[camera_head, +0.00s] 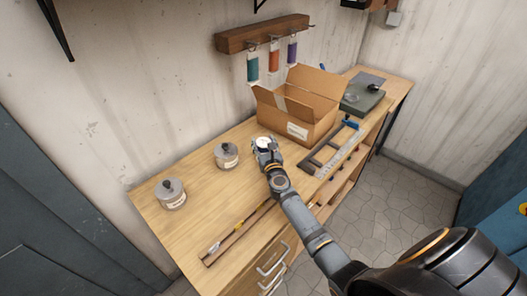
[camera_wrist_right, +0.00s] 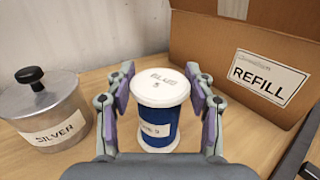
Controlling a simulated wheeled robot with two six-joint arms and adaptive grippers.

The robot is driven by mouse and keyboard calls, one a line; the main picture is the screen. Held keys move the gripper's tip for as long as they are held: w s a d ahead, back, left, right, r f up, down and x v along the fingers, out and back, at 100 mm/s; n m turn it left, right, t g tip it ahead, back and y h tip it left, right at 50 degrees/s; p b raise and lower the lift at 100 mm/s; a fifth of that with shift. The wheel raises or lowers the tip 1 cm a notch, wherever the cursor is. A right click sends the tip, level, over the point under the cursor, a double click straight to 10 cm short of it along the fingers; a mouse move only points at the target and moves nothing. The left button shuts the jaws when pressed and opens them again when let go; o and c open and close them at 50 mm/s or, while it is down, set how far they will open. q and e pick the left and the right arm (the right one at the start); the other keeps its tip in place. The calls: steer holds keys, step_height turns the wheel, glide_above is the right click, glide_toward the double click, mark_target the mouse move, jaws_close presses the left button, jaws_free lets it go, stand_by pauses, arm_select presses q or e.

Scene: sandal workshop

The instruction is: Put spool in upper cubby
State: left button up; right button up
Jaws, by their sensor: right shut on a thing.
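A spool with white ends and a blue middle (camera_wrist_right: 160,110) stands upright on the bench top, its lid lettered "BLUE 5". Its white top also shows in the head view (camera_head: 263,142). My right gripper (camera_head: 265,147) has a finger on each side of the spool and is shut on it. These fingers also show in the wrist view (camera_wrist_right: 160,95). Open shelf spaces (camera_head: 338,196) show at the front right of the bench, partly hidden by my arm; I cannot tell clearly which is the upper cubby. My left gripper is not in view.
An open cardboard box labelled "REFILL" (camera_head: 298,130) stands behind and right of the spool. Two lidded metal pots (camera_head: 227,156) (camera_head: 171,195) stand to the left. A metal frame (camera_head: 335,150) lies at right, and a wooden strip (camera_head: 240,232) lies near the front edge.

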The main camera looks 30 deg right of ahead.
steer(key=shift+c, duration=1.3)
steer(key=shift+r, duration=0.25)
steer(key=r+p, duration=0.3)
steer(key=r, duration=0.1)
steer(key=shift+s+r+p, duration=0.1)
steer(key=shift+s+p, duration=0.15)
steer(key=shift+p, duration=0.15)
steer(key=s+d+r+p, duration=0.2)
steer(key=s+r, duration=0.6)
steer(key=s, duration=0.5)
steer(key=shift+s+d+p, duration=0.15)
steer(key=shift+p, duration=0.4)
